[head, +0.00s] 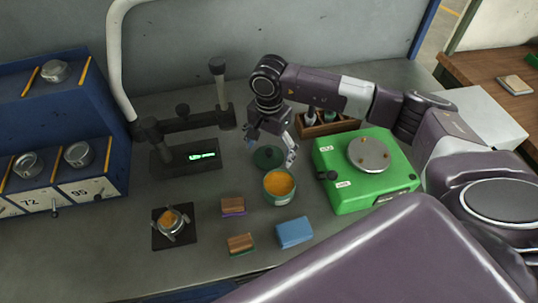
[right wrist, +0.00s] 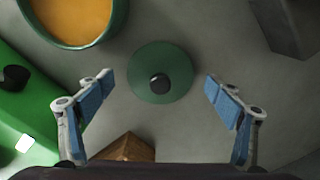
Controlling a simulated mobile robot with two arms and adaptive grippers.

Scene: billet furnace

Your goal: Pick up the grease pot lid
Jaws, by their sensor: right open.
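The grease pot lid (head: 267,157) is a dark green disc with a black knob, lying on the bench just behind the grease pot. In the right wrist view the lid (right wrist: 160,75) lies between and beyond my two blue-padded fingertips, with clear space on both sides. The green grease pot (head: 279,188) stands uncovered with orange grease inside; its rim also shows in the right wrist view (right wrist: 118,22). My right gripper (head: 272,147) is open and empty above the lid; it also shows in the right wrist view (right wrist: 159,97). My left gripper is not in view.
A green box-shaped device (head: 338,200) with a round metal plate stands right of the pot. A black stand with a lit display (head: 205,166) is at left. A wooden rack (head: 318,130) sits behind. Brushes and a blue block (head: 294,232) lie in front.

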